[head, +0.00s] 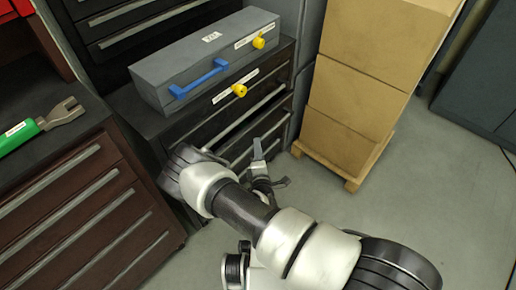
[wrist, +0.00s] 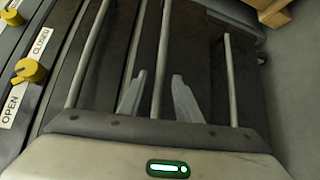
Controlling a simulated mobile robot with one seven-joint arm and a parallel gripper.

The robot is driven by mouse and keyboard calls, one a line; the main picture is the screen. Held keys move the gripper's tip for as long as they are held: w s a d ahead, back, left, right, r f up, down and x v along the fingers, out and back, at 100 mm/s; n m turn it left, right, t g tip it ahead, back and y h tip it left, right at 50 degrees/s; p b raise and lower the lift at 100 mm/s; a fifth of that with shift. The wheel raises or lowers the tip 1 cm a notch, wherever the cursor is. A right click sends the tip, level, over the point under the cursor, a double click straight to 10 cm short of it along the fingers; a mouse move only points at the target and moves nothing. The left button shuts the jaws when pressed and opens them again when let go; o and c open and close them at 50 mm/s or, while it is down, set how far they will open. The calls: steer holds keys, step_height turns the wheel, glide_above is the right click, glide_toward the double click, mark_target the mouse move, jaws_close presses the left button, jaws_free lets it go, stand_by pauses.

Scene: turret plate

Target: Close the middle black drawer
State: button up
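The black drawer cabinet (head: 191,124) stands under a grey box at the centre of the head view. Its middle drawer (head: 270,122) appears pulled out a little, with a dark gap above its front. My gripper (head: 270,164) is in front of the drawer fronts, low and near the cabinet's right side. In the wrist view my gripper (wrist: 160,76) has its two fingers apart, with a pale handle bar (wrist: 164,45) showing between them. No object is held. I cannot tell whether the fingers touch the drawer. My arm hides the cabinet's lower left front.
Stacked cardboard boxes (head: 345,110) on a wooden pallet (head: 352,182) stand close on the right. A dark red-brown drawer cabinet (head: 75,200) is at left, with a green-handled tool (head: 40,128) on top. Floor at right is clear.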

steer(key=shift+w+a+f, duration=0.1)
steer(key=shift+w+a, duration=0.05)
steer(key=shift+w, duration=0.8)
steer(key=shift+c, duration=0.3)
jaws_close()
